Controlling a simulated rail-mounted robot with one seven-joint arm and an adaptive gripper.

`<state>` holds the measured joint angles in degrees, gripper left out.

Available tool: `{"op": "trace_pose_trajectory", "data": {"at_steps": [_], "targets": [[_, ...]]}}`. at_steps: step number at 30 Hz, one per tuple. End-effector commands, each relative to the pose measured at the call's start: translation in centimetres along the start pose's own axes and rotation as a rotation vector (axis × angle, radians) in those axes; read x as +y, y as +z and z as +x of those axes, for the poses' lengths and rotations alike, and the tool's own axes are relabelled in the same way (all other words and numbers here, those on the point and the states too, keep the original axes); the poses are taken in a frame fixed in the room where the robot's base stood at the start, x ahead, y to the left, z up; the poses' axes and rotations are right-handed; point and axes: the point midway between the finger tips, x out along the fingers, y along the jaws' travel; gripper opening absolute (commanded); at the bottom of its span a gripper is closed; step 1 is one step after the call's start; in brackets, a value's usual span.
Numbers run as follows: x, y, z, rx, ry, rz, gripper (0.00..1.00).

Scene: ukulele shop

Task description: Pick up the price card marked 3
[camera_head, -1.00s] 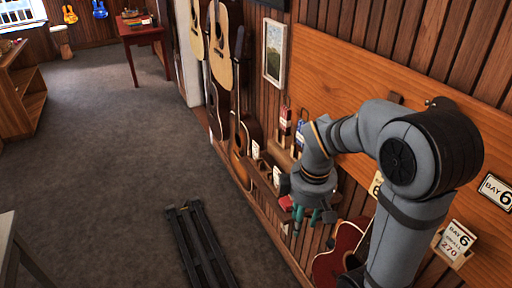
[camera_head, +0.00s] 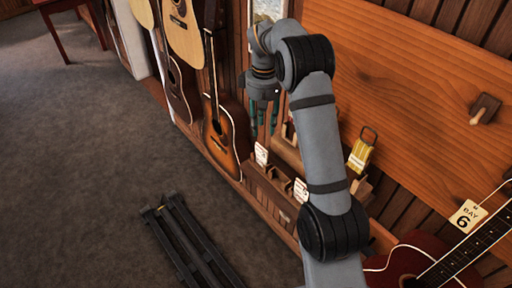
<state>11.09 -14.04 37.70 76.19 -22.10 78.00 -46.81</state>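No price card that I can read as marked 3 shows. Two small white cards stand at the wall shelf, one at the left (camera_head: 261,154) and one farther right (camera_head: 301,190); their print is too small to read. A yellow-and-white tag (camera_head: 360,155) is by the board, also unreadable. My arm hides part of the shelf.
The wooden wall shelf (camera_head: 270,200) runs along the wall. Guitars hang at the left, including a sunburst one (camera_head: 225,130) beside my gripper. A red guitar (camera_head: 410,262) is at the lower right. A peg (camera_head: 485,108) sticks out of the board. Carpet (camera_head: 90,170) is open at left.

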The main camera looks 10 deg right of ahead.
Motion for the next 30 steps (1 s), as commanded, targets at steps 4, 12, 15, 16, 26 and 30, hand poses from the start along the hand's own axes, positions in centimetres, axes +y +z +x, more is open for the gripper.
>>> {"op": "trace_pose_trajectory", "data": {"at_steps": [4, 12, 15, 16, 26, 30], "targets": [[0.0, 0.3, 2.2, -0.006, -0.004, 0.016, 0.34], [-0.1, 0.2, 4.8, -0.003, -0.002, 0.013, 0.34], [-0.4, 0.4, 5.8, -0.006, -0.004, 0.013, 0.34], [-0.6, 0.5, 6.3, -0.007, -0.004, 0.014, 0.34], [-0.8, 0.3, 9.8, -0.001, -0.002, 0.014, 0.34], [-0.8, 0.3, 9.9, 0.0, -0.001, 0.014, 0.34]]}}
